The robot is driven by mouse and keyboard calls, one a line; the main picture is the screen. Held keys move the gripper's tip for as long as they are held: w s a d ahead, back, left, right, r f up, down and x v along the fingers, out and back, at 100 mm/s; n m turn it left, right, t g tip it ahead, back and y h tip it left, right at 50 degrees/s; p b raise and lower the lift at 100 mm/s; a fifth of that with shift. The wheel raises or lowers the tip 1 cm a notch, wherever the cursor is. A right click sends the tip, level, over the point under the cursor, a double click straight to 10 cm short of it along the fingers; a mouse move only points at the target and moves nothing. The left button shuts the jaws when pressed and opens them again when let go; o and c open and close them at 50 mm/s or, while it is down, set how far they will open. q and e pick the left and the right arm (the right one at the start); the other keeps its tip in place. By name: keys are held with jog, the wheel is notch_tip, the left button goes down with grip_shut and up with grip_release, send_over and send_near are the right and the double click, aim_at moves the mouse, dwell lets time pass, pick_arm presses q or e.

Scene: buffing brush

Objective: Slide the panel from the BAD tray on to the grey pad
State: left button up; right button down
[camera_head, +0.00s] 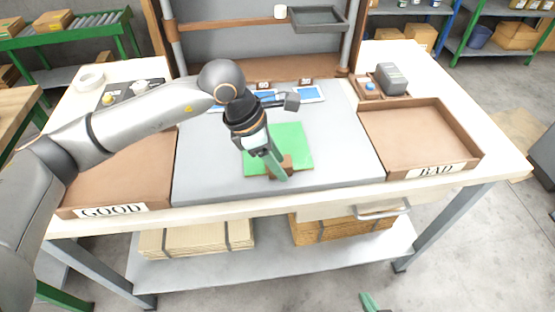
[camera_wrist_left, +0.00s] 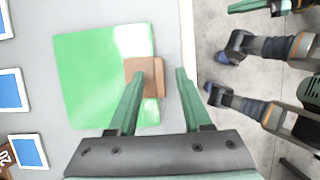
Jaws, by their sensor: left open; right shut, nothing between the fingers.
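A green panel (camera_head: 293,143) lies flat on the grey pad (camera_head: 340,150), near its front edge; it also shows in the left wrist view (camera_wrist_left: 90,75). The BAD tray (camera_head: 425,130) at the right looks empty. A brown block (camera_head: 285,164), possibly the brush, sits at the panel's front edge. My left gripper (camera_head: 277,165) is over that block, open. In the left wrist view its fingers (camera_wrist_left: 168,72) point at the block (camera_wrist_left: 146,68), the left finger overlapping it; contact is unclear. My right gripper (camera_head: 370,302) shows only as a green tip at the bottom, shut and empty.
The GOOD tray (camera_head: 120,185) is at the left, partly behind my left arm. Blue-and-white cards (camera_head: 308,94) lie along the pad's back. A small brown holder (camera_head: 370,90) with a grey block (camera_head: 391,78) stands behind the BAD tray. The pad's right side is clear.

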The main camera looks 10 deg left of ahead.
pick_arm(q)
jog(key=v, duration=1.2)
jog(key=shift+r, duration=0.2)
jog(key=shift+s, duration=0.1)
